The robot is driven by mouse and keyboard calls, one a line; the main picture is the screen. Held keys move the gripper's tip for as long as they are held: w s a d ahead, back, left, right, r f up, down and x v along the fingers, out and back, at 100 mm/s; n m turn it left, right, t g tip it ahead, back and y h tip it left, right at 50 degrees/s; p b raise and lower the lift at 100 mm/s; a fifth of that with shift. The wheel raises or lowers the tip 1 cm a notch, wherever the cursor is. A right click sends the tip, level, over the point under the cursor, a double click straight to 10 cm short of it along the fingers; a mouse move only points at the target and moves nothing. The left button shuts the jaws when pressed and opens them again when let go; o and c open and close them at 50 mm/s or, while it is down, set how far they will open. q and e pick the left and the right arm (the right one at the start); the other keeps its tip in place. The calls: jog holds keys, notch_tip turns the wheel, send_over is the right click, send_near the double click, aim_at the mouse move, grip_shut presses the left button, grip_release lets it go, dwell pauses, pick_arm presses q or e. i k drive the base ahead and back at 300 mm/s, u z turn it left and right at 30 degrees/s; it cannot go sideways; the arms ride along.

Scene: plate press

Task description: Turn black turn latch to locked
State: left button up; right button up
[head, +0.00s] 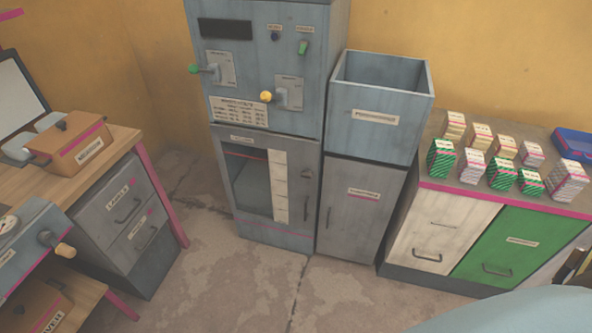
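A tall grey-blue machine (262,90) stands against the back wall. A small dark round knob (275,36) sits high on its front under a small label. It is the nearest match to a black turn latch, but it is too small to tell its setting. A green switch (303,47) is to its right. A green-tipped lever (205,69) and a yellow-tipped lever (277,97) are below. Another dark round knob (46,238) is on a grey-blue device at the left edge. Neither of my grippers is in view.
A bin-topped grey cabinet (355,210) adjoins the machine. At right, a low cabinet (445,235) carries several small boxes (500,175). A wooden desk (125,140) with grey drawers (125,220) stands at left. The floor (230,285) between is clear.

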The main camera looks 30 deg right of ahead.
aim_at(307, 173)
jog(key=u, duration=0.2)
jog(key=i, duration=0.95)
jog(key=z, duration=0.6)
